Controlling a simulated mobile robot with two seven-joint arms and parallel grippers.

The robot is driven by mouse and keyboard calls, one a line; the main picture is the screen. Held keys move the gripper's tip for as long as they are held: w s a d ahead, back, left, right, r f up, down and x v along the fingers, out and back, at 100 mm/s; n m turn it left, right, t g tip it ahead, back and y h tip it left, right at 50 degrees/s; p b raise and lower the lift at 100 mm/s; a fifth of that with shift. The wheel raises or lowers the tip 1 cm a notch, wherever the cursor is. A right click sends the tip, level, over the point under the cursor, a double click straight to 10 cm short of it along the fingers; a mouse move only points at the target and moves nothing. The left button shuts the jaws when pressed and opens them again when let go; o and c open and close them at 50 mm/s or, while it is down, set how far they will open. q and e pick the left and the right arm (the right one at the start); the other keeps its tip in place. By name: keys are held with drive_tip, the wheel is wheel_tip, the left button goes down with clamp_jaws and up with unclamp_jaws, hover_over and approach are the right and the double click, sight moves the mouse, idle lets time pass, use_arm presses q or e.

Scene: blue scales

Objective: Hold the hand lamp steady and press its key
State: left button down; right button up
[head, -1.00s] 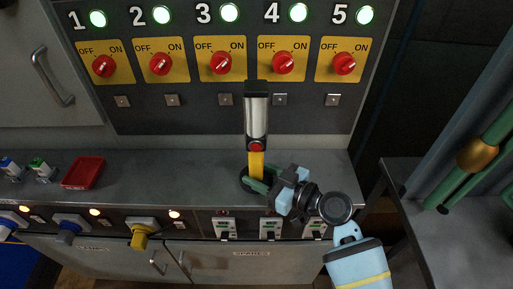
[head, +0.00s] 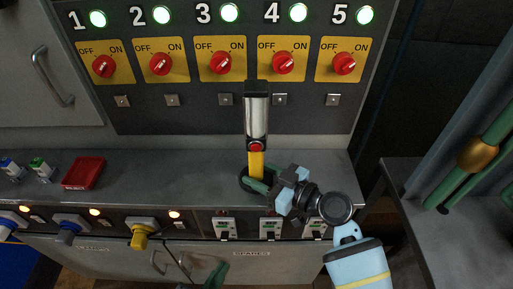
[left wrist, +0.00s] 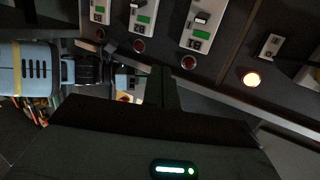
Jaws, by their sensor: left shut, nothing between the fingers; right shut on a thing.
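The hand lamp (head: 257,115) stands upright on the grey bench top, with a silver and black upper part and a yellow lower part. Its red round key (head: 256,147) faces me between the silver and yellow parts. My right gripper (head: 262,184) is shut on the lamp low down, near its dark base, reaching in from the right. My left gripper (head: 220,268) is low in the head view, in front of the bench, shut and empty, well below the key. Its green fingers (left wrist: 163,88) show in the left wrist view, where I cannot make out the lamp clearly.
A red tray (head: 83,173) lies on the bench (head: 180,180) at left. Behind the lamp is a panel with numbered red switches (head: 221,62) and lit green lamps. Sockets and a yellow plug (head: 141,238) line the bench front.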

sight(256, 147)
use_arm(q)
drive_tip(key=w+d+r+m+t+h, duration=0.2)
drive_tip(key=w+d+r+m+h, duration=0.15)
drive_tip(key=r, duration=0.65)
drive_tip(key=w+d+r+m+t+h, duration=0.2)
drive_tip(key=d+r+h, duration=0.2)
drive_tip(key=r, duration=0.5)
drive_tip(key=w, duration=0.9)
drive_tip(key=shift+a, duration=0.15)
drive_tip(key=shift+w+r, duration=0.1)
idle(1.0)
drive_tip(key=shift+w, duration=0.35)
drive_tip(key=shift+s, duration=0.15)
idle(0.4)
drive_tip(key=shift+s, duration=0.35)
